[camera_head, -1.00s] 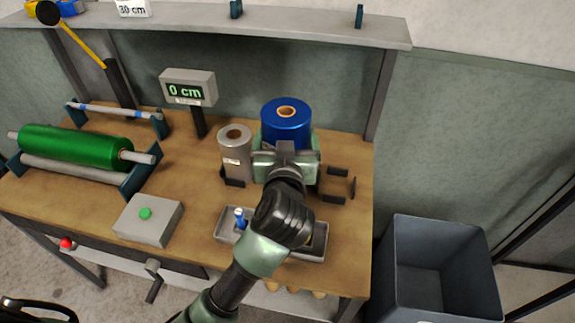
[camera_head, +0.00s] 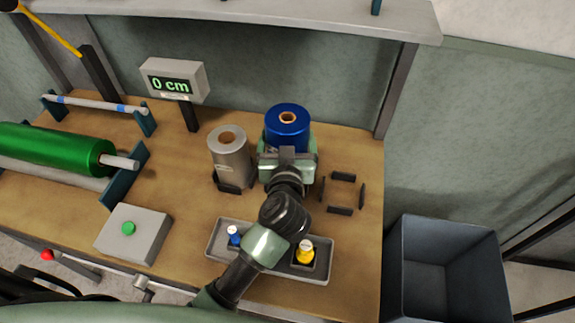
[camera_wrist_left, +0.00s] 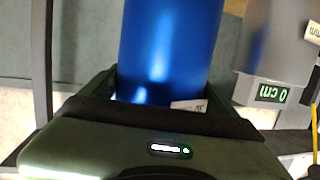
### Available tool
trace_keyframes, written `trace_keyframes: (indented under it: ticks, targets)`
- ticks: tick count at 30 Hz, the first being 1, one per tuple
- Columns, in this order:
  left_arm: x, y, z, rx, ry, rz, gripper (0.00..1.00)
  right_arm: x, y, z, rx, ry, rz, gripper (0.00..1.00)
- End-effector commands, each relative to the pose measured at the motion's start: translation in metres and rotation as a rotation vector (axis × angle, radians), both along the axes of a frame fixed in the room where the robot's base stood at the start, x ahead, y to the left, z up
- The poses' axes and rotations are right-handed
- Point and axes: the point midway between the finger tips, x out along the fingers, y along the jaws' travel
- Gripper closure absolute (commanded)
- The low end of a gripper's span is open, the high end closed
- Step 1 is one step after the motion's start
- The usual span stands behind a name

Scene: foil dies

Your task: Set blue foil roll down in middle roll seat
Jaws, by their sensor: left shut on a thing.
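The blue foil roll (camera_head: 287,130) is upright, its cored end up, behind my left gripper (camera_head: 287,165) in the head view. My left gripper is shut on it around its lower part. In the left wrist view the blue roll (camera_wrist_left: 170,45) fills the middle between the fingers, with a white label near its lower edge. The middle roll seat is hidden behind the gripper and roll. I cannot tell whether the roll touches the table. My right gripper is not in view.
A grey roll (camera_head: 229,158) stands left of the blue one in a dark seat. An empty seat of dark brackets (camera_head: 342,195) lies to the right. A tray (camera_head: 265,262) with blue- and yellow-marked items is in front. A grey bin (camera_head: 443,270) stands right of the table.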

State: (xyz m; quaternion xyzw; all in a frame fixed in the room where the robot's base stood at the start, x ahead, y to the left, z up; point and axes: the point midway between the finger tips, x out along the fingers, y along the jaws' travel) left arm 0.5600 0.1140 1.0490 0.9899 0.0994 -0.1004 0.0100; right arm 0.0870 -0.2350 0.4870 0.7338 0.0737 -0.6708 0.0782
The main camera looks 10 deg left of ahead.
Motion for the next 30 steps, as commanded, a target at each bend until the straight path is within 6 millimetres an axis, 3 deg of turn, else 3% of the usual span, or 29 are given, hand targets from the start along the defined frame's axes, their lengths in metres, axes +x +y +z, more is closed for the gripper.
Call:
trace_keyframes:
  ticks: [3, 6, 13, 19, 30]
  targets:
    - [0.0, 0.0, -0.027, 0.0, -0.003, -0.001, 0.84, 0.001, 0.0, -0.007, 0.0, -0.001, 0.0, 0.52]
    - [0.0, 0.0, -0.041, -0.001, -0.004, -0.002, 0.84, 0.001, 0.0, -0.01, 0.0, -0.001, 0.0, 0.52]
    - [0.001, 0.0, -0.057, 0.001, -0.006, 0.0, 0.84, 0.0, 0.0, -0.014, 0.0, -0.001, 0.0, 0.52]
    - [0.001, -0.001, -0.086, 0.001, -0.005, -0.001, 0.84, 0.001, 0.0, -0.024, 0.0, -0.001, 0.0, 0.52]
    - [0.001, 0.0, -0.092, -0.001, -0.007, -0.002, 0.84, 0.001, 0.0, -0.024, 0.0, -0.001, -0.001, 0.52]
